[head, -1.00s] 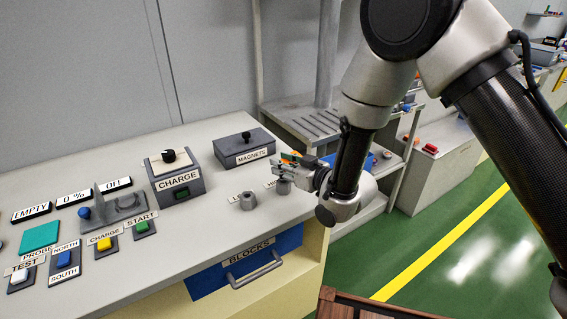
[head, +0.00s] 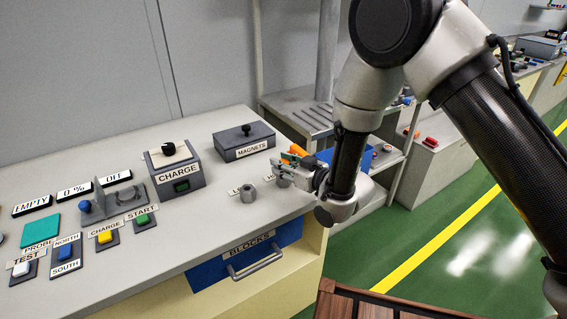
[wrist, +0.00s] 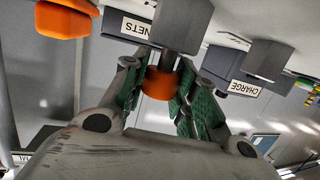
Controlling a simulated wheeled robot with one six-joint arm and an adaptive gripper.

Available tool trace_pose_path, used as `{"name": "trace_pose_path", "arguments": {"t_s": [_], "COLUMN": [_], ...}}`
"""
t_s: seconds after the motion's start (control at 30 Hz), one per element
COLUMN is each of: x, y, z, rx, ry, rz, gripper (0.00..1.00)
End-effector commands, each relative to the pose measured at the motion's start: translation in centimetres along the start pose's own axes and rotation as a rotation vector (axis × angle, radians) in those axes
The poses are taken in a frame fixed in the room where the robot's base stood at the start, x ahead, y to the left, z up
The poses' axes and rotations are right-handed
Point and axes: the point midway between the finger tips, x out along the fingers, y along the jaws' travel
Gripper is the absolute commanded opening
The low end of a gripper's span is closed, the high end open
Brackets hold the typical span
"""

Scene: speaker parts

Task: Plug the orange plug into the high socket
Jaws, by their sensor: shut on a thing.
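The orange plug (wrist: 160,84) is between my gripper's green-padded fingers in the wrist view, which shows the scene upside down. My gripper (head: 288,168) is shut on it at the bench's right end. A grey socket block (wrist: 180,22) is right by the plug, in line with it in the wrist view. I cannot tell whether they touch or how far the plug is in. A second grey socket (head: 248,193) stands to the left in the head view; it also shows in the wrist view (wrist: 268,60). The socket labels are too small or covered to read.
Another orange object (wrist: 65,20) is close beside my gripper in the wrist view. The MAGNETS box (head: 244,142) and CHARGE box (head: 175,170) stand behind and left. The bench's front edge and the blue BLOCKS drawer (head: 215,276) are near.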

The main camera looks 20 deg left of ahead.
Motion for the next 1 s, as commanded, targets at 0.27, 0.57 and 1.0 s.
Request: {"name": "trace_pose_path", "arguments": {"t_s": [0.27,0.57,1.0], "x": [0.0,-0.6,-9.4], "y": [0.0,0.0,0.0], "z": [0.1,0.1,0.1], "rx": [0.0,0.0,0.001], "ry": [0.0,-0.001,-0.001], "rz": [0.0,0.0,0.001], "gripper": [0.53,0.53,0.53]}}
